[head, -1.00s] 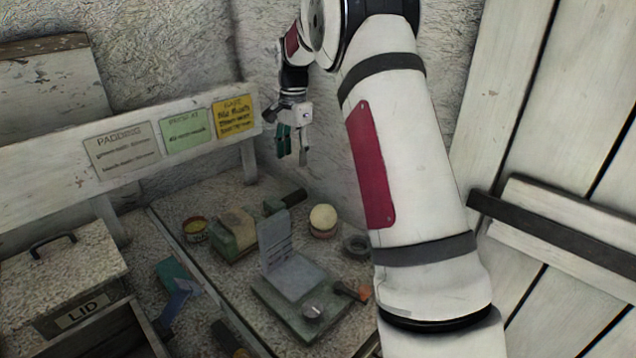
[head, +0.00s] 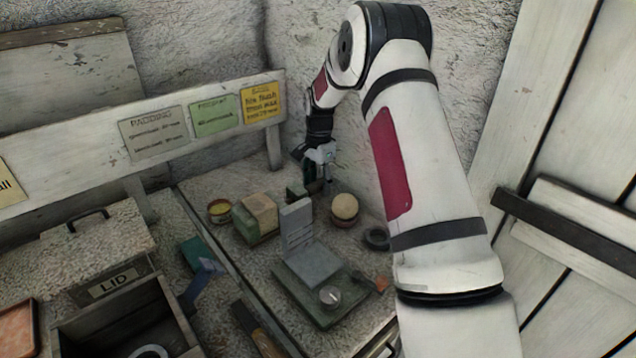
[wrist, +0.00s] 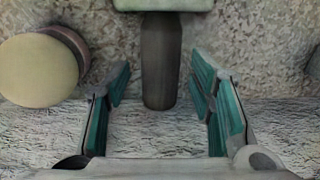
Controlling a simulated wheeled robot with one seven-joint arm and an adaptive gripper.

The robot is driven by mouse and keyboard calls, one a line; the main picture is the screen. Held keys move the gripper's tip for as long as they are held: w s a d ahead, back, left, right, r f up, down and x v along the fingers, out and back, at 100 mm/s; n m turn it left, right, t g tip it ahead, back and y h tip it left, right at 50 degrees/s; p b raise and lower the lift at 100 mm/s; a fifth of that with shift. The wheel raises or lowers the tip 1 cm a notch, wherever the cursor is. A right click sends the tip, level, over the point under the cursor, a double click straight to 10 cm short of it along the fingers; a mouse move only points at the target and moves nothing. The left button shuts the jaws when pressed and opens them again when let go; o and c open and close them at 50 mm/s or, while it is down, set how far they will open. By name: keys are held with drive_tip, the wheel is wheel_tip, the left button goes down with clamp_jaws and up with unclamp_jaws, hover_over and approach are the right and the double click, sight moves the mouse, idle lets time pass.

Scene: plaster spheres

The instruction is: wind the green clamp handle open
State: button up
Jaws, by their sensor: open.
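The clamp (head: 256,228) is a green block with a pale cream piece at its top, standing on the speckled bench in the head view. Its dark handle (wrist: 162,65) hangs from a pale green block (wrist: 163,5) in the wrist view. In the head view only a green part on the handle's side (head: 295,191) shows; my gripper and a grey upright plate hide the rest. My gripper (head: 317,188) is low over that side of the clamp. In the wrist view its teal-padded fingers (wrist: 161,80) are open, one on each side of the handle, with gaps to both.
A green device with a grey plate and knob (head: 330,296) stands in front. A yellow tin (head: 220,211) and dark ring (head: 377,238) flank these.

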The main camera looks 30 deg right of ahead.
drive_tip(key=shift+f, duration=0.25)
clamp_jaws()
drive_tip(key=c, duration=1.2)
unclamp_jaws()
drive_tip(key=shift+s+r, duration=0.1)
